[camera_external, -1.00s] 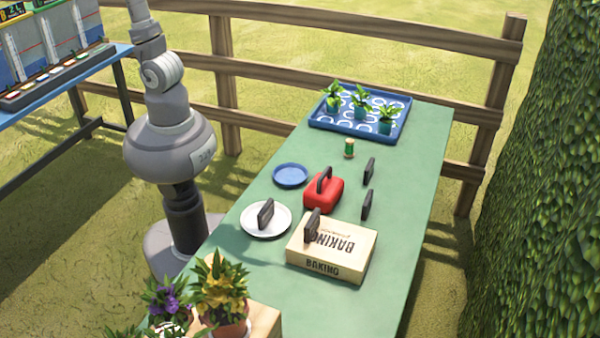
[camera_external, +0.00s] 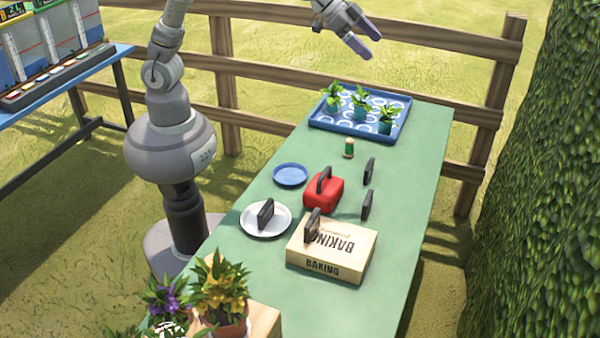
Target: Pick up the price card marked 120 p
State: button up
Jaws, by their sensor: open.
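Several dark price cards stand upright, seen from behind or edge-on, so I cannot read which is marked 120 p. One card (camera_external: 265,214) is on the white plate (camera_external: 252,229). One card (camera_external: 312,225) is on the baking box (camera_external: 358,246). One card (camera_external: 323,180) is at the red box (camera_external: 331,198). Two cards stand on the green table, one farther back (camera_external: 369,170) and one nearer (camera_external: 367,204). My gripper (camera_external: 372,42) is open and empty, high above the table's far end, well away from all the cards.
A blue tray (camera_external: 318,124) with several potted plants sits at the far end of the table (camera_external: 415,205). Flower pots (camera_external: 222,290) crowd the near left corner. A wooden fence (camera_external: 420,42) runs behind.

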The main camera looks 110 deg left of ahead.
jog(key=w+a+f+g, duration=0.1)
jog(key=a+f+g, duration=0.15)
jog(key=f, duration=0.85)
jog(key=w+a+f+g, duration=0.1)
jog(key=w+a+f, duration=0.15)
jog(key=f, duration=0.75)
jog(key=g+h, duration=0.1)
jog(key=g, duration=0.1)
send_near(369, 169)
jog(key=a+f, duration=0.3)
jog(key=f, duration=0.2)
jog(key=b+x, duration=0.3)
jog(key=x, duration=0.4)
jog(key=shift+w+f+b, duration=0.2)
jog(key=shift+w+b, duration=0.1)
jog(key=shift+b, duration=0.05)
jog(key=shift+r, duration=0.1)
jog(key=c, duration=0.7)
